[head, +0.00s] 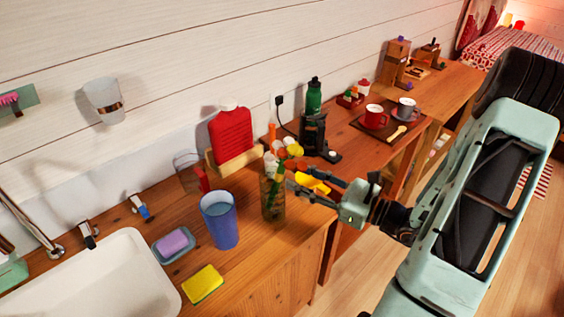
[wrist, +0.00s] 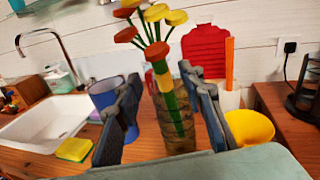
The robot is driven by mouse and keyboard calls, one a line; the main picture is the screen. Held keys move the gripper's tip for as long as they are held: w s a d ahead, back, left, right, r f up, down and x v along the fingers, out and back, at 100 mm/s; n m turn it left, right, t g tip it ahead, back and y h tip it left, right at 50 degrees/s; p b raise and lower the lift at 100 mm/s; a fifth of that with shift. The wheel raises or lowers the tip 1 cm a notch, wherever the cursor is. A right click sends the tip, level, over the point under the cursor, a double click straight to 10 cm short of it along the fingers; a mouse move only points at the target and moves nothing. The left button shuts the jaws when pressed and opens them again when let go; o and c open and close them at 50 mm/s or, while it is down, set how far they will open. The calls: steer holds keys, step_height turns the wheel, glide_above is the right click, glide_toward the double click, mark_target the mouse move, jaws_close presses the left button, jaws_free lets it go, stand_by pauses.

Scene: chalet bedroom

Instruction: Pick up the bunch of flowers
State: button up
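The bunch of flowers (wrist: 160,62) has orange and yellow heads on green stems and stands upright in a brownish see-through vase (wrist: 176,128). In the head view, the flowers (head: 271,158) and vase (head: 272,200) stand near the counter's front edge. My gripper (wrist: 160,78) is open, with one finger on each side of the stems in the wrist view. In the head view, my gripper (head: 292,183) reaches in from the right, its fingertips close to the vase. I cannot tell whether the fingertips touch the vase or stems.
A blue cup (head: 220,222) stands left of the vase, with a yellow sponge (head: 203,285), soap dish (head: 172,246) and sink (head: 95,285) further left. A yellow bowl-like thing (wrist: 250,128) is just right of the vase. A red bottle (head: 231,132) stands behind.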

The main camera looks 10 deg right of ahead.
mark_target(282, 169)
steer(key=shift+p+x, duration=0.8)
steer(key=shift+x, duration=2.3)
steer(key=shift+r, duration=0.1)
jaws_close()
